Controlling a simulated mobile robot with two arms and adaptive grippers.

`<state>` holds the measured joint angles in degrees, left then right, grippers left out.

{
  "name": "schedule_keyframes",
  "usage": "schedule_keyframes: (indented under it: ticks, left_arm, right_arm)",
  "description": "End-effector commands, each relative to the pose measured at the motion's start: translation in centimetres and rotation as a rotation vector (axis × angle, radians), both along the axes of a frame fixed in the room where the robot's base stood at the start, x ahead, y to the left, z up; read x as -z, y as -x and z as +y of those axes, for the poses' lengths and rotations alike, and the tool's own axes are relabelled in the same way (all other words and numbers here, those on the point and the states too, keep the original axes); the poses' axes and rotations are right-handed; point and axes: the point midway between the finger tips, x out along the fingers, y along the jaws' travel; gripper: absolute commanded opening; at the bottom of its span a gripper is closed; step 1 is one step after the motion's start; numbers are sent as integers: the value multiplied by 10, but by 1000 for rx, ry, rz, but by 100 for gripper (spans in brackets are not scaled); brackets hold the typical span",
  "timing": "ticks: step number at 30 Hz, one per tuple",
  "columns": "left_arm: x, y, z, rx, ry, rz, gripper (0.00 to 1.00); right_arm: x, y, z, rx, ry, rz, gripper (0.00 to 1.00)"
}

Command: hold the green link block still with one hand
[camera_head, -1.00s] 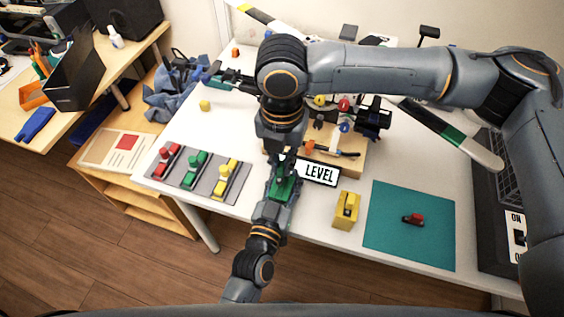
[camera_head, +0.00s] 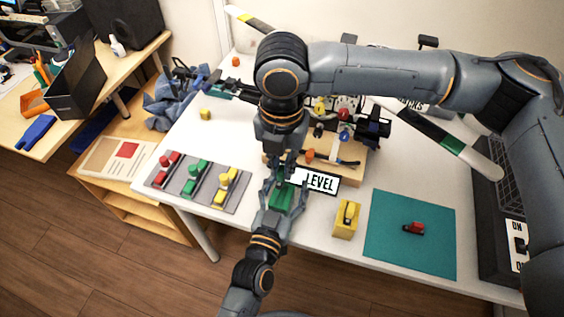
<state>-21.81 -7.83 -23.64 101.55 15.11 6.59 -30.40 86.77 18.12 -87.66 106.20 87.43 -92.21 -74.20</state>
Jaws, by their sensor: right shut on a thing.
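The green link block (camera_head: 282,197) is near the front edge of the white table, just left of the LEVEL sign. My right gripper (camera_head: 284,170) reaches down from above and is shut on the upper end of the block; its fingertips are small and partly hidden. My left gripper (camera_head: 285,194) comes up from the bottom of the picture. Its fingers are spread open on both sides of the block, with visible gaps. The underside of the block is hidden, so I cannot tell whether it touches the table.
A grey strip (camera_head: 211,206) with red, green and yellow pieces lies to the left. A yellow block (camera_head: 346,219) and a teal mat (camera_head: 398,254) with a red piece are to the right. A wooden board (camera_head: 350,172) with parts stands behind. A striped bar (camera_head: 452,144) crosses the right side.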

Motion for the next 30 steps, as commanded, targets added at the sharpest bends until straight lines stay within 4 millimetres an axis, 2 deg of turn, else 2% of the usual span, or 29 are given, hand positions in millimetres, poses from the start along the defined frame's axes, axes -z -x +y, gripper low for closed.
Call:
schedule_keyframes:
  ticks: [5,8,15,21,30]
  left_arm:
    - [1,8,3,0,-1,1,65]
    - [1,23,7,1,-2,3,65]
    - [2,73,23,1,-2,5,65]
    - [1,103,33,1,-2,3,65]
    - [0,115,37,0,1,0,65]
  right_arm:
    - [0,0,0,0,0,0,0]
    - [0,0,0,0,0,0,0]
    - [0,0,0,0,0,0,0]
    - [0,0,0,0,0,0,0]
    - [0,0,0,0,0,0,0]
